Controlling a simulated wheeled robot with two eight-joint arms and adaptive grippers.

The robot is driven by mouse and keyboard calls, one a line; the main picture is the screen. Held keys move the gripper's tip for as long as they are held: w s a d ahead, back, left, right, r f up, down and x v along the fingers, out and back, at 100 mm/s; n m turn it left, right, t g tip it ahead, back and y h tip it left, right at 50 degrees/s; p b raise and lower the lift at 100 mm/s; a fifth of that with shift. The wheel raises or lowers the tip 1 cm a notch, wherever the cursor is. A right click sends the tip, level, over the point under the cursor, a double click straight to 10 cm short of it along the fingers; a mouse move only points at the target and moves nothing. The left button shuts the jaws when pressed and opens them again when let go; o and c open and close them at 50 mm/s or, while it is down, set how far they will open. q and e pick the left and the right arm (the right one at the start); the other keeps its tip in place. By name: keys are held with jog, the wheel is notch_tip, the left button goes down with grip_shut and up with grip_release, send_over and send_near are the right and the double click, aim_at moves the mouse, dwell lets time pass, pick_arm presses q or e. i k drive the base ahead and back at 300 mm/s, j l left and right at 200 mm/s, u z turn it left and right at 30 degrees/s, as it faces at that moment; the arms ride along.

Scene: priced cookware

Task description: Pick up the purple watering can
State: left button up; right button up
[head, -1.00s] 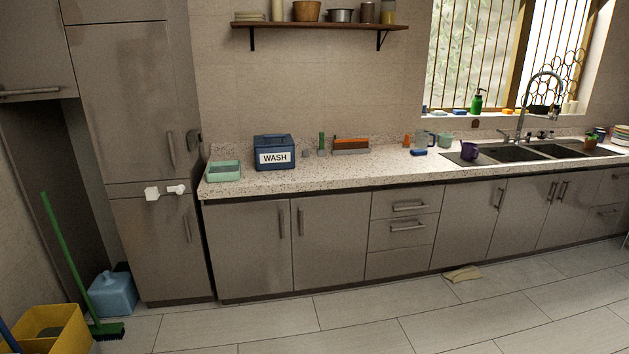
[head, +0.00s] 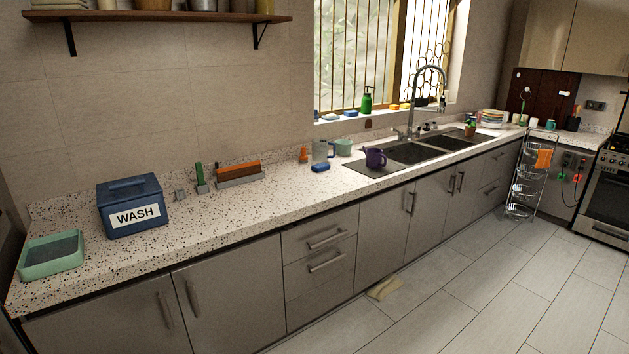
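A small purple can (head: 376,157) stands upright on the counter at the left edge of the sink, in the head view. It looks like a jug or watering can, but it is too small to make out fully. Neither of my grippers shows in the head view.
The speckled counter (head: 230,221) runs along the wall to the sink (head: 413,152). A blue WASH box (head: 130,206) and a green tray (head: 50,256) stand at left. A blue sponge (head: 320,167) lies left of the can. A cloth (head: 384,288) lies on the otherwise clear floor (head: 455,275).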

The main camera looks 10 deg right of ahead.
aim_at(373, 155)
jog(key=i+l+z, duration=0.15)
jog(key=i+z, duration=0.2)
jog(key=z, duration=0.15)
jog(key=i+z, duration=0.35)
jog(key=z, duration=0.15)
jog(key=i+z, duration=0.35)
jog(key=z, duration=0.15)
jog(key=i+l, duration=0.1)
jog(key=i, duration=0.95)
jog(key=i+u, duration=0.3)
jog(key=i+l+u, duration=0.3)
jog(key=i, duration=0.15)
jog(key=i+l+u, duration=0.3)
jog(key=i+j, duration=0.05)
jog(key=j, duration=0.05)
